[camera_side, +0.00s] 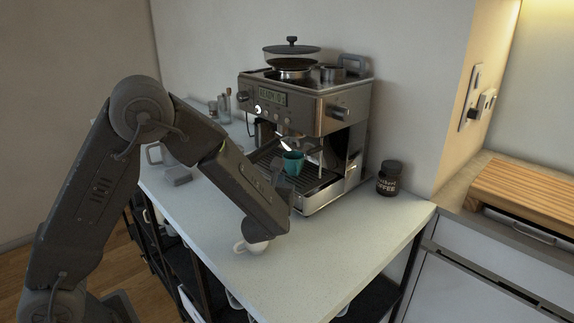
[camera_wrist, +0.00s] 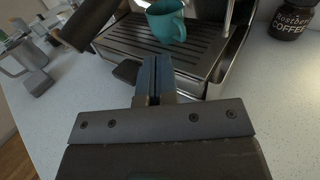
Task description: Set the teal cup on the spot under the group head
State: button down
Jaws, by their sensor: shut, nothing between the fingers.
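The teal cup (camera_side: 293,163) stands upright on the drip tray (camera_side: 322,181) of the espresso machine (camera_side: 310,118), below the group head area. It also shows at the top of the wrist view (camera_wrist: 167,24), on the slatted tray (camera_wrist: 192,52). The exact spot beneath it is hidden by the cup. My gripper (camera_wrist: 155,70) is shut and empty, in front of the tray's front edge and apart from the cup. In the side view my wrist partly hides the front of the tray.
A white cup (camera_side: 252,246) stands on the counter below my wrist, partly hidden. A coffee jar (camera_side: 389,178) is right of the machine. A metal pitcher (camera_wrist: 20,58) and a grey block (camera_wrist: 38,83) stand at left. A dark handle (camera_wrist: 88,24) juts from the machine. The counter's front right is clear.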

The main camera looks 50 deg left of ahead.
aim_at(289, 160)
jog(key=x, duration=1)
jog(key=shift+a+f, duration=0.1)
jog(key=shift+x, duration=1.2)
